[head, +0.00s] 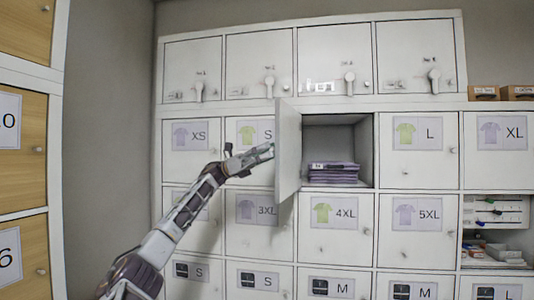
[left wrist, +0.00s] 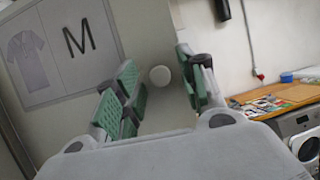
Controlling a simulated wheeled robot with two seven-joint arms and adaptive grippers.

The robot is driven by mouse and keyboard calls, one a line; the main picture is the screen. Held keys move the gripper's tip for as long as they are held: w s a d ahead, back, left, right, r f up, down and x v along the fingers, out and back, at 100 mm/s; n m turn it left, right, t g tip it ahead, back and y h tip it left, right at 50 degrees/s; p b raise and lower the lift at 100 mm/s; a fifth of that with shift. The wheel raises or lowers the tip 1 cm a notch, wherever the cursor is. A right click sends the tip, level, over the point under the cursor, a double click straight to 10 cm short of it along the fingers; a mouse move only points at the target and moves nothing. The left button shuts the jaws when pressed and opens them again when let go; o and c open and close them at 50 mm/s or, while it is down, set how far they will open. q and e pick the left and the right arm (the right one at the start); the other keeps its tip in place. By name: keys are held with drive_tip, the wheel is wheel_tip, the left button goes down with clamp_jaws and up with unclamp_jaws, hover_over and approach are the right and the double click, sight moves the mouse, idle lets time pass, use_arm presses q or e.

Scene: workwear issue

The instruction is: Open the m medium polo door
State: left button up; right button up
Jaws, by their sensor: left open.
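The M polo door (head: 288,150) stands swung open toward me, nearly edge-on in the head view, hinged at the left of its compartment. Inside the compartment lie folded purple garments (head: 333,173). The left wrist view shows the door's outer face with its M and shirt label (left wrist: 62,45). The round white knob (left wrist: 160,76) appears between my left gripper's spread green pads. My left gripper (head: 262,153) is open beside the door's outer face; I cannot tell whether it touches the knob. My right gripper is not in view.
Closed labelled doors surround the compartment, such as the L door (head: 418,150) and the 4XL door (head: 335,225). An open shelf (head: 497,247) with items is at the right. A wooden-door cabinet (head: 22,140) stands at the left. A wooden worktop (left wrist: 285,97) shows in the wrist view.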

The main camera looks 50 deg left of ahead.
use_arm(q)
drive_tip(key=v, duration=1.1)
drive_tip(key=shift+s+a, duration=0.25)
drive_tip(key=shift+a, duration=0.05)
idle(0.8)
idle(0.5)
drive_tip(key=shift+f, duration=0.1)
